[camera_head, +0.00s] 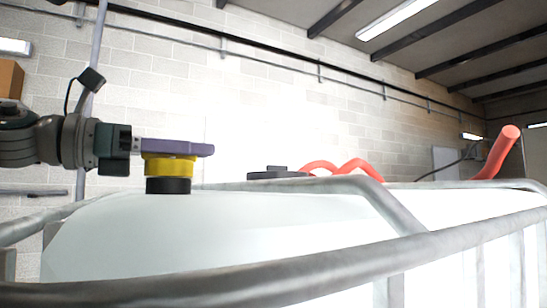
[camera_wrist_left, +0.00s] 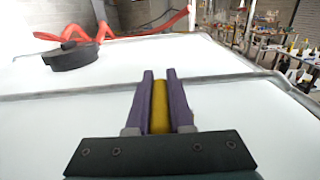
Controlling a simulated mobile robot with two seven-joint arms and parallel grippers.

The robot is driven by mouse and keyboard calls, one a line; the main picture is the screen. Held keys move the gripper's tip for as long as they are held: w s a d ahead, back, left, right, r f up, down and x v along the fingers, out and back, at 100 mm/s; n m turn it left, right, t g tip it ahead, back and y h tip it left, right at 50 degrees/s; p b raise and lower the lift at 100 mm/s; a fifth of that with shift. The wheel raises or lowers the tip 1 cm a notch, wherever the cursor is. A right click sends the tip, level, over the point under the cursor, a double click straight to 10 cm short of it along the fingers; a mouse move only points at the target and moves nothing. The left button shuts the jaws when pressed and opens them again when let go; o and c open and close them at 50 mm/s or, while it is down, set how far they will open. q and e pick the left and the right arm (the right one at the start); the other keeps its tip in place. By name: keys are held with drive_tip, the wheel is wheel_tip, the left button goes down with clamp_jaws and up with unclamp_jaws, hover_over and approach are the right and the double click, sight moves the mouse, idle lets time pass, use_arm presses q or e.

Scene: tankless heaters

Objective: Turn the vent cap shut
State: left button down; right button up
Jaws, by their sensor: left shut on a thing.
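The vent cap (camera_head: 168,167) is yellow and sits on a black neck (camera_head: 168,186) on top of the white tank (camera_head: 215,235). My left gripper (camera_head: 190,148) comes in level from the left, with its purple fingers at the top of the cap. In the left wrist view the yellow cap (camera_wrist_left: 160,108) shows between the two purple fingers of my left gripper (camera_wrist_left: 160,100), and they are shut on it. Much of the cap is hidden by the fingers in that view. My right gripper is in neither view.
A black lid (camera_head: 277,173) lies on the tank top to the right, also in the left wrist view (camera_wrist_left: 72,56). A red hose (camera_head: 345,168) runs behind it. Grey metal cage bars (camera_head: 330,270) surround the tank. Open room lies above the tank.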

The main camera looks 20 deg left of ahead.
use_arm(q)
drive_tip(key=shift+d, duration=0.1)
drive_tip(key=c, duration=0.8)
unclamp_jaws()
drive_tip(key=b+v, duration=0.2)
drive_tip(key=v, duration=0.1)
drive_tip(key=b+v, duration=0.2)
drive_tip(key=b, duration=0.1)
drive_tip(key=b+v, duration=0.2)
drive_tip(key=v, duration=0.1)
drive_tip(key=shift+s+a+f, duration=0.2)
drive_tip(key=shift+a+f, duration=0.15)
drive_tip(key=shift+f, duration=0.05)
drive_tip(key=shift+s+a+r+b, duration=0.3)
drive_tip(key=shift+s+b, duration=0.1)
drive_tip(key=shift+b, duration=0.2)
drive_tip(key=shift+s+r, duration=0.1)
drive_tip(key=shift+r, duration=0.05)
drive_tip(key=shift+a, duration=0.15)
